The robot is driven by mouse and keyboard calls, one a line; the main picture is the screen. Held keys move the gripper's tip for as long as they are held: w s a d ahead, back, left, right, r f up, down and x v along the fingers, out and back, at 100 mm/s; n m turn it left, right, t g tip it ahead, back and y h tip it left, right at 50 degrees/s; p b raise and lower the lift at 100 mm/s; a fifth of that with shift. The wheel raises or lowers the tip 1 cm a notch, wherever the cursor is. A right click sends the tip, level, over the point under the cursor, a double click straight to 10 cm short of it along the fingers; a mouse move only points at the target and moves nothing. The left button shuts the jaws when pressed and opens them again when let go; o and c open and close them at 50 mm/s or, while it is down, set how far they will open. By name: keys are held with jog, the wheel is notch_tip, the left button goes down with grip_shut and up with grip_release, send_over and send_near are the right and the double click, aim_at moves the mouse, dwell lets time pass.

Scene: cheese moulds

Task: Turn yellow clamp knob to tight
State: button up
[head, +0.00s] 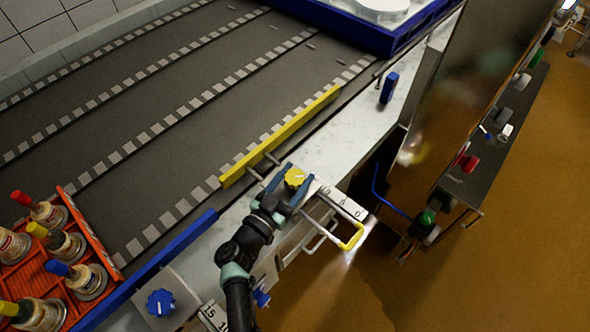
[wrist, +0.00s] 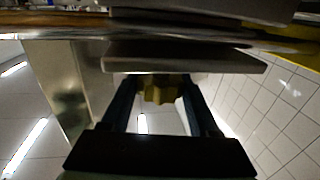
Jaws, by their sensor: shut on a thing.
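The yellow clamp knob (head: 295,177) sits at the edge of the conveyor, below the yellow guide rail (head: 280,137). A pale pointer line shows on its top. My gripper (head: 291,184) has its two blue-grey fingers on either side of the knob and is shut on it. In the wrist view, the knob (wrist: 159,90) shows between the two dark fingers of my gripper (wrist: 158,95), beneath a grey plate (wrist: 185,58). A scale plate (head: 345,204) lies beside the knob, but its marks are too small to read.
A blue knob (head: 160,302) and blue rail (head: 150,270) are at lower left. A yellow-ended handle frame (head: 352,238) juts out right of my gripper. A dark control panel (head: 490,150) stands right. The belt (head: 190,85) is mostly clear.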

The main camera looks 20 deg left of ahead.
aim_at(296, 176)
jog(key=m+h+b, duration=0.1)
jog(key=m+g+h+b, duration=0.1)
jog(key=h, duration=0.1)
jog(key=m+g+h+b, duration=0.1)
jog(key=h+b, duration=0.1)
jog(key=shift+w+a+f+m, duration=0.1)
jog(key=shift+a+f+m, duration=0.15)
jog(key=shift+m, duration=0.15)
jog(key=m+g+h+b, duration=0.1)
jog(key=h+b, duration=0.1)
jog(key=b, duration=0.1)
jog(key=m+g+h+b, duration=0.2)
jog(key=b, duration=0.1)
jog(key=shift+d+h, duration=0.2)
jog(key=shift+h, duration=0.1)
jog(key=m+g+h+b, duration=0.3)
jog(key=m+g+b, duration=0.1)
jog(key=b, duration=0.7)
jog(key=shift+d+g, duration=0.1)
jog(key=shift+g, duration=0.4)
jog(key=shift+h+b, duration=0.3)
jog(key=shift+b, duration=0.35)
jog(key=g+b, duration=0.1)
jog(key=b, duration=0.1)
jog(key=m+g+b, duration=0.1)
jog(key=b, duration=0.1)
jog(key=shift+r+m+h, duration=0.3)
jog(key=o, duration=1.4)
